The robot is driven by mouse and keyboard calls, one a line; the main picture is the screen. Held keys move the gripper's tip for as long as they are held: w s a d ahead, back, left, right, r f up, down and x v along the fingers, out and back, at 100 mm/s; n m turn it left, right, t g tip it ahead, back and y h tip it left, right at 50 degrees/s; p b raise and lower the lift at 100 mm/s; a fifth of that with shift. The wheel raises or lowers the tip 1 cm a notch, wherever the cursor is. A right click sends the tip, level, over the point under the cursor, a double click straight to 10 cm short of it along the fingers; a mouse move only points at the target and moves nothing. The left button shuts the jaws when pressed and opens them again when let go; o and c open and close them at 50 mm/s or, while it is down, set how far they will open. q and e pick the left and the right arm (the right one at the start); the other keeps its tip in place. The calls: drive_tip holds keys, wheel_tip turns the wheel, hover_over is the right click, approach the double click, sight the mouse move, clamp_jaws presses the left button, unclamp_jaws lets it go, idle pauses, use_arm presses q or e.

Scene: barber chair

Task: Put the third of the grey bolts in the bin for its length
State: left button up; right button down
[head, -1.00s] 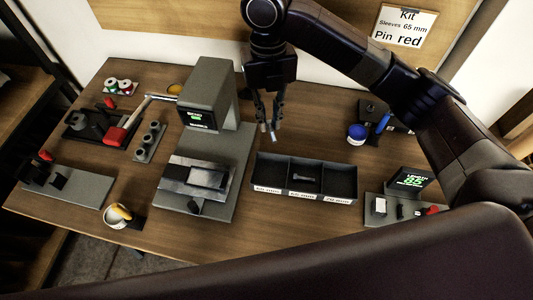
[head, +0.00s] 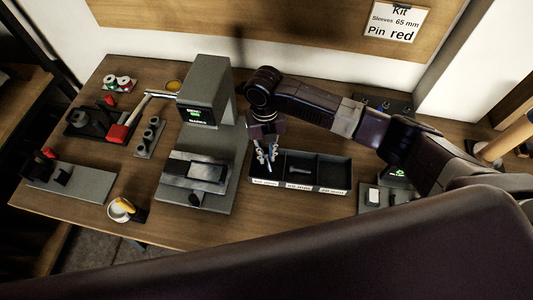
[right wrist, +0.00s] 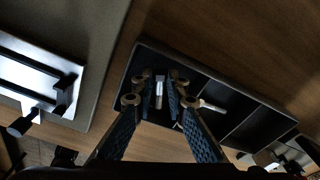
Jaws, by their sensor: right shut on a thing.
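My right gripper (head: 266,158) is shut on a grey bolt and hangs over the left compartment of the black three-part bin tray (head: 318,190). In the right wrist view the held bolt (right wrist: 159,92) shows between the two fingertips, over that compartment. A second grey bolt (head: 300,170) lies in the middle compartment; it also shows in the right wrist view (right wrist: 210,106). The right compartment looks empty. The gripper partly hides the left compartment. White labels on the tray's front are too small to read. My left gripper is not in view.
A grey press (head: 206,95) with a green display stands just left of the tray. A length gauge (head: 372,197) stands at the right, partly behind my right arm. Bare wood lies in front of the tray.

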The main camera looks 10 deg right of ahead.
drive_tip(key=shift+f, duration=0.6)
drive_tip(key=shift+f, duration=0.2)
drive_tip(key=c, duration=1.9)
unclamp_jaws()
drive_tip(key=shift+r, duration=0.1)
